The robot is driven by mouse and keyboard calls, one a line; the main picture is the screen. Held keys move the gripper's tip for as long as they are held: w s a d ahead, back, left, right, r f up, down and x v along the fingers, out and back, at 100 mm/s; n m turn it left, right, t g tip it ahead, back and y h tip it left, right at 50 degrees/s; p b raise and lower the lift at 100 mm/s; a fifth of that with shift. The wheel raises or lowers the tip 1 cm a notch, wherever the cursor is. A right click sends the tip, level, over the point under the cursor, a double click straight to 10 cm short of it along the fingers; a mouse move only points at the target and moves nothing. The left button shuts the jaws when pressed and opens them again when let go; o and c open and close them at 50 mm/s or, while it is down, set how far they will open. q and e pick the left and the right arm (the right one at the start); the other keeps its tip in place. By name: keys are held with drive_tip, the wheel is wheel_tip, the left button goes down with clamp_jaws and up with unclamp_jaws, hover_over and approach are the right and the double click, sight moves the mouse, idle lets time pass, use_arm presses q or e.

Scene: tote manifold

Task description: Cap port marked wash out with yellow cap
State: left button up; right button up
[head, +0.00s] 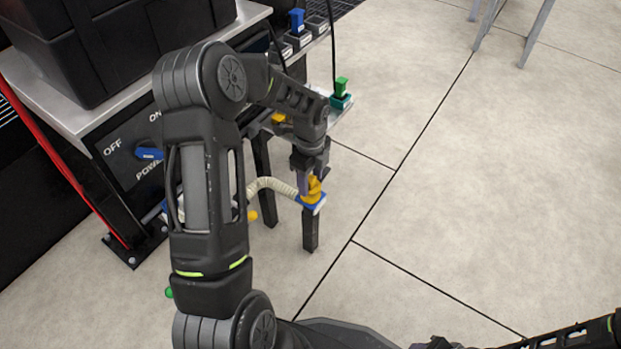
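My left gripper (313,176) points down at the front end of the bench, its fingers on either side of a yellow piece that looks like the yellow cap (314,190). The fingers seem closed on it. The yellow piece is at a small blue and white block (315,205) on top of a dark post; whether it is seated or just above cannot be told. A ribbed cream hose (270,184) runs to this block. No wash out marking can be read; my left arm hides much of the manifold.
A metal-topped bench (50,93) carries a black tote (130,40). Its front has a blue power switch (149,154).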

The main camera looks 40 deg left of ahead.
use_arm(q)
drive_tip(key=o, duration=0.5)
drive_tip(key=shift+c, duration=0.2)
drive_tip(key=shift+r+p, duration=1.6)
drive_tip(key=shift+r, duration=2.3)
